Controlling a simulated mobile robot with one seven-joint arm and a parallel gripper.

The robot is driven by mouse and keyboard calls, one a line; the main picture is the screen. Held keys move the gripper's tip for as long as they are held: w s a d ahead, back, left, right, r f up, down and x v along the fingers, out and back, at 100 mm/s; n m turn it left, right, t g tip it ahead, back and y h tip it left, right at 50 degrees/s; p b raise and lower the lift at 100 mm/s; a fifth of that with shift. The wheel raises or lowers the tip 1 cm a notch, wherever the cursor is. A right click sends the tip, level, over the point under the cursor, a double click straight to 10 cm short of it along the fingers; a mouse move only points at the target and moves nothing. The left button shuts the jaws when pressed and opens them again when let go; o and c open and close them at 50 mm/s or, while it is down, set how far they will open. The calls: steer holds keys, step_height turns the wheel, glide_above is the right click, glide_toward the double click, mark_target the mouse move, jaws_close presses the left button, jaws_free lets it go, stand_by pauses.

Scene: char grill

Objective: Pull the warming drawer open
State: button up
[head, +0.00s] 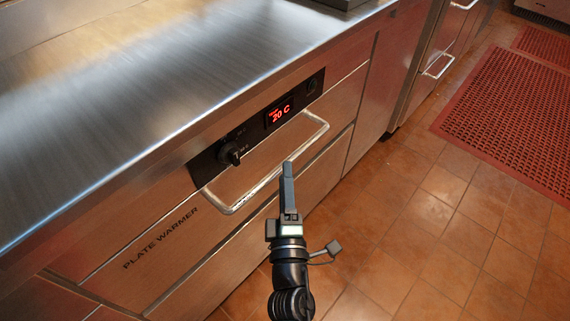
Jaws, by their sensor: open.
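The warming drawer (190,228), a brushed steel front lettered PLATE WARMER, sits under the counter and looks shut, flush with the cabinet. Its pale bar handle (252,190) runs across the front below the control strip. My gripper (288,178) is over the right-of-middle part of the handle, its fingertips overlapping the bar in the picture. The jaws are open, seen nearly edge on, so one finger mostly hides the other. I cannot tell whether the bar lies between the fingers or whether they touch it.
A black control panel (258,135) with a knob (231,153) and a red 20 C display (280,113) is above the handle. The steel counter (150,110) overhangs it. Tiled floor (420,240) in front is clear; a red mat (510,110) lies at right.

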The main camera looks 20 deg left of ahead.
steer(key=shift+x, duration=1.9)
steer(key=shift+c, duration=0.4)
jaws_close()
